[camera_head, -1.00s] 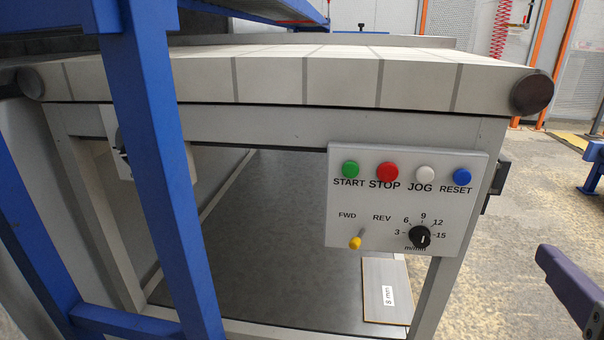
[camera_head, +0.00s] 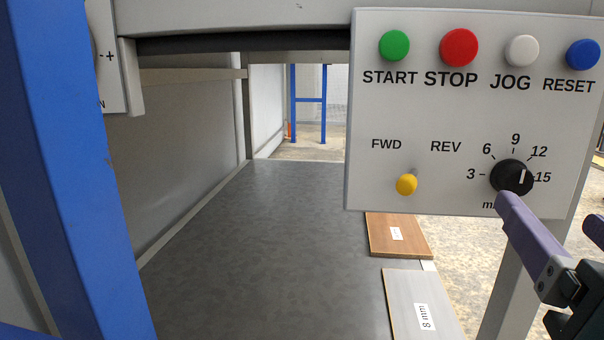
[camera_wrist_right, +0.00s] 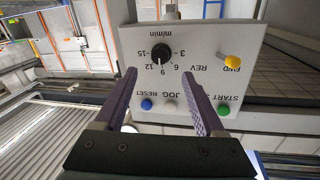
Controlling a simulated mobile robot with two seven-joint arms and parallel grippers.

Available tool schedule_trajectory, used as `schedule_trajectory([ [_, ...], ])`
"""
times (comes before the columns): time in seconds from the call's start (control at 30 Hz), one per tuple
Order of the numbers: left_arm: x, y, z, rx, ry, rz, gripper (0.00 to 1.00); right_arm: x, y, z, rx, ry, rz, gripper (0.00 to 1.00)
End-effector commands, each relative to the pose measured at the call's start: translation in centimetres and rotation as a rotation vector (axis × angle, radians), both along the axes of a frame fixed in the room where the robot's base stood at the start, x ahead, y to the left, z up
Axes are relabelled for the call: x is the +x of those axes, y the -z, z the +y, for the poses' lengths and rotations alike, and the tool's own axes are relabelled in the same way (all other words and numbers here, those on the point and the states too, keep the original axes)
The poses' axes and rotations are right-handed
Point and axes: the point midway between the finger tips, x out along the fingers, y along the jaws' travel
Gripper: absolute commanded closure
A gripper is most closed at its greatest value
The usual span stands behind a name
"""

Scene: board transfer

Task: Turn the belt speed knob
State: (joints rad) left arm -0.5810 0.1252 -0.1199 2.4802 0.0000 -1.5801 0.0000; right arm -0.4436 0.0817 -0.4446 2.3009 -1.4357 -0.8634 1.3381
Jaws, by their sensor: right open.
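The black belt speed knob (camera_head: 510,177) sits at the lower right of the white control panel (camera_head: 425,115), inside a scale from 3 to 15 m/min. Its white line stands about upright, roughly toward 9. My right gripper (camera_head: 548,212) is at the lower right, with purple fingers; one fingertip overlaps the knob's lower edge in the picture. In the right wrist view the panel is upside down. There the knob (camera_wrist_right: 159,50) lies just beyond the gap between the open, empty fingers (camera_wrist_right: 158,76), apart from both. My left gripper is not in view.
Green START (camera_head: 394,45), red STOP (camera_head: 459,47), white JOG (camera_head: 522,50) and blue RESET (camera_head: 583,54) buttons line the panel's top. A yellow FWD/REV switch (camera_head: 406,184) is left of the knob. Boards (camera_head: 420,310) lie below. A blue post (camera_head: 75,170) stands left.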

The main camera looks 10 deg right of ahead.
Motion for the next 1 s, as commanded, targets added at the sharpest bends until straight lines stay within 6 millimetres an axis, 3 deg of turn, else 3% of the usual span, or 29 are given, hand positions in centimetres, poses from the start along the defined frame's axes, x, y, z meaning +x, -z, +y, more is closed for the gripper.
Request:
schedule_trajectory([
  [0.1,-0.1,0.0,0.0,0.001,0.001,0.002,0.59,2.2,-0.2,-1.0,-0.004,0.001,-0.005,0.28],
  [0.33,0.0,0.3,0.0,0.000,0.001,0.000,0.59,5.3,0.1,-2.4,-0.003,0.000,-0.001,0.28],
  [0.77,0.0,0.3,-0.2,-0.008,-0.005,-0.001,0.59,6.4,0.1,-2.9,0.000,0.001,0.002,0.28],
  [1.0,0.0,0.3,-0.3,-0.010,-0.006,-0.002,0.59,6.3,0.1,-2.9,0.000,0.001,0.002,0.55],
])
